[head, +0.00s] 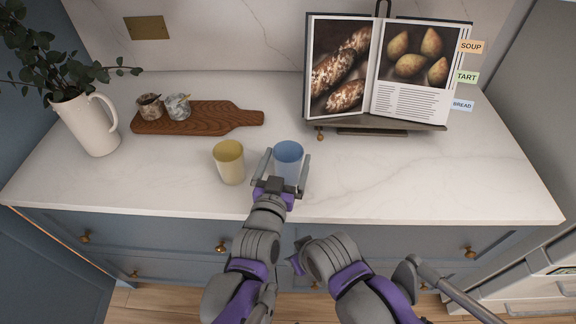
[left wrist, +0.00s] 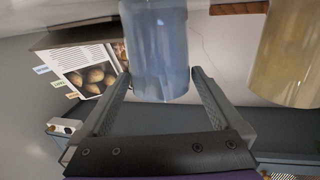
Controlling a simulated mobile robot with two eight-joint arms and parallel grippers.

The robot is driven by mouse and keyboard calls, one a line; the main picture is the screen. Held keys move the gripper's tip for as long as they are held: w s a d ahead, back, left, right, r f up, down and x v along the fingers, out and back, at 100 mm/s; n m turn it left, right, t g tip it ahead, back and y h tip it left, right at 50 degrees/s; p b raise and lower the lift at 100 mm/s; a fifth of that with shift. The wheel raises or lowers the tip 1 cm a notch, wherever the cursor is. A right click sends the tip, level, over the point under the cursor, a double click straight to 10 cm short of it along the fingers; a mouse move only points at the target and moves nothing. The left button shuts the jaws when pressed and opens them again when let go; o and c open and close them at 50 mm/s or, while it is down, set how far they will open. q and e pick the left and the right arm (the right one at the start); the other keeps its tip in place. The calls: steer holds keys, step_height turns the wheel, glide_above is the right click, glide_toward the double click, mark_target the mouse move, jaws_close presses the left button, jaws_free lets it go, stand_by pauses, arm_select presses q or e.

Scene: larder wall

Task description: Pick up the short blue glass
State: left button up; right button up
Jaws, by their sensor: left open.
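The short blue glass (head: 288,154) stands upright on the white counter, near its front edge. My left gripper (head: 282,170) is open at the glass, with one finger on each side of it in the head view. In the left wrist view the blue glass (left wrist: 158,50) is at the top centre, between the ends of the two open fingers (left wrist: 162,80). I cannot tell whether either finger touches it. My right arm shows low in the head view; its gripper (head: 297,262) is only partly visible near the drawer fronts, and its jaws are not clear.
A yellow glass (head: 229,162) stands close left of the blue one. A wooden board (head: 215,119) with two small jars lies behind. A white pitcher (head: 87,124) with leaves is at left. An open cookbook (head: 385,70) stands at back right. The counter's right side (head: 440,180) is clear.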

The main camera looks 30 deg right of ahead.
arm_select(q)
steer(key=shift+x, duration=1.05)
steer(key=c, duration=1.3)
